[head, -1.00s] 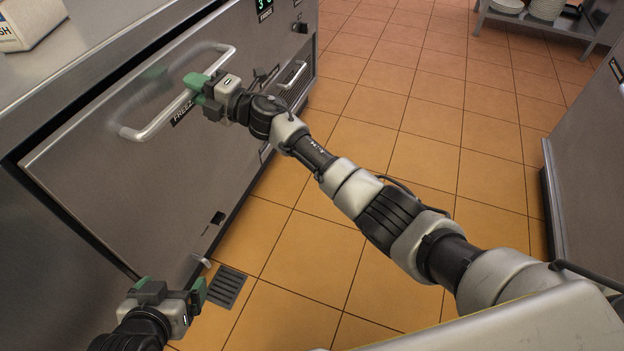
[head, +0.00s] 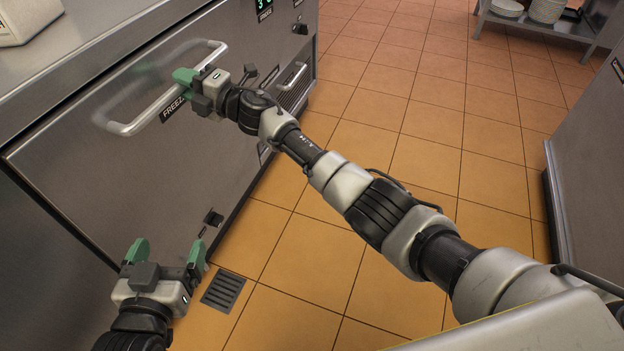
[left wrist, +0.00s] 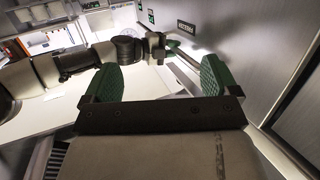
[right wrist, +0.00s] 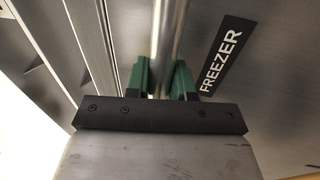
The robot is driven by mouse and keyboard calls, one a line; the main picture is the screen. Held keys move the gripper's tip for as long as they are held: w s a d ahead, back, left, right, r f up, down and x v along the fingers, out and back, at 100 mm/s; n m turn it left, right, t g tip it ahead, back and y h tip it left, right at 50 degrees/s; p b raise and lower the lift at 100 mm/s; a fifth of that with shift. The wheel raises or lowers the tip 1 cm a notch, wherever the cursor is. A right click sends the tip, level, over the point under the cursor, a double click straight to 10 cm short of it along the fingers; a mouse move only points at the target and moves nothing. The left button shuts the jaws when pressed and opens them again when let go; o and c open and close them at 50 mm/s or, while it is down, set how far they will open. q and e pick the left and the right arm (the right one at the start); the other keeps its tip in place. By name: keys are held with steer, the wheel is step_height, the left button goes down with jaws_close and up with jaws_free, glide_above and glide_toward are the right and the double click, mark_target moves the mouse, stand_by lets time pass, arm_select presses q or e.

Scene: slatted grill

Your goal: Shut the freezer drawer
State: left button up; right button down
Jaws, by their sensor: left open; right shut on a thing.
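The freezer drawer (head: 95,165) has a flat steel front with a long bar handle (head: 125,128) and a black FREEZER label, easily read in the right wrist view (right wrist: 226,56). Its front sits nearly flush with the cabinet, with a thin dark seam along the top; whether it is fully in I cannot tell. My right gripper (head: 187,80) is shut on the handle, its green fingers either side of the bar (right wrist: 165,35). My left gripper (head: 167,253) is open and empty, low in front of the cabinet; its spread fingers show in the left wrist view (left wrist: 158,78).
A steel counter (head: 85,40) runs above the drawer, with a pale box (head: 28,22) on it. A floor drain (head: 223,290) lies beside my left gripper. Tiled floor (head: 430,120) is open to the right, up to a steel unit (head: 590,170).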

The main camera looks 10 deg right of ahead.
arm_select(q)
steer(key=shift+w+d+r+t, duration=0.15)
steer(key=shift+w+r+t, duration=0.05)
steer(key=shift+r+t, duration=0.45)
arm_select(e)
steer(key=shift+w+a, duration=0.1)
steer(key=shift+a, duration=0.1)
steer(key=shift+w+a+b, duration=0.15)
steer(key=shift+b, duration=0.3)
steer(key=shift+b+x, duration=0.85)
steer(key=shift+b, duration=0.3)
steer(key=c, duration=1.4)
jaws_free()
steer(key=shift+w+f, duration=0.1)
steer(key=shift+f, duration=0.05)
steer(key=o, duration=0.4)
arm_select(q)
step_height(320, 180, up, 8)
steer(key=s+d+t+h, duration=0.1)
steer(key=s+t+h, duration=0.1)
steer(key=t, duration=0.5)
steer(key=shift+h, duration=0.5)
arm_select(e)
steer(key=shift+o, duration=0.2)
